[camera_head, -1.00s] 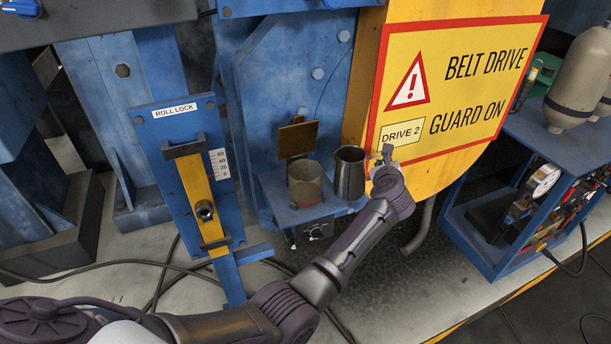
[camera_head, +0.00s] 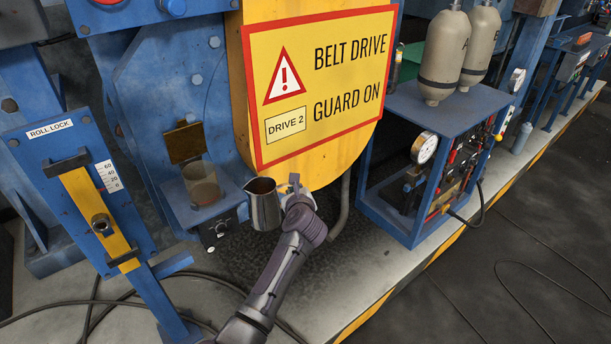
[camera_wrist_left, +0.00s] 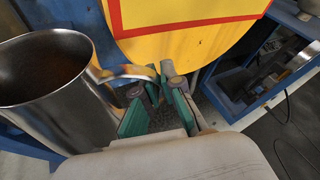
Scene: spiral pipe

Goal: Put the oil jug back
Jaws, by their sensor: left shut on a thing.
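The oil jug (camera_head: 264,208) is a steel pitcher with brown contents. It is held upright, just right of the small blue shelf, in front of the yellow guard. My left gripper (camera_head: 293,190) is at the jug's right side, shut on its handle. In the left wrist view, the jug (camera_wrist_left: 58,95) fills the left side and its handle (camera_wrist_left: 128,73) runs to the fingertips of my left gripper (camera_wrist_left: 160,82). The jug's underside is hidden in the wrist view. My right gripper is not in view.
The blue shelf (camera_head: 183,214) holds a clear beaker (camera_head: 201,184) beside a brown plate (camera_head: 183,142). The yellow belt guard (camera_head: 250,80) stands behind the jug. A blue cart (camera_head: 388,205) with a gauge (camera_head: 424,148) and tan cylinders (camera_head: 443,58) stands right. Cables lie on the floor.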

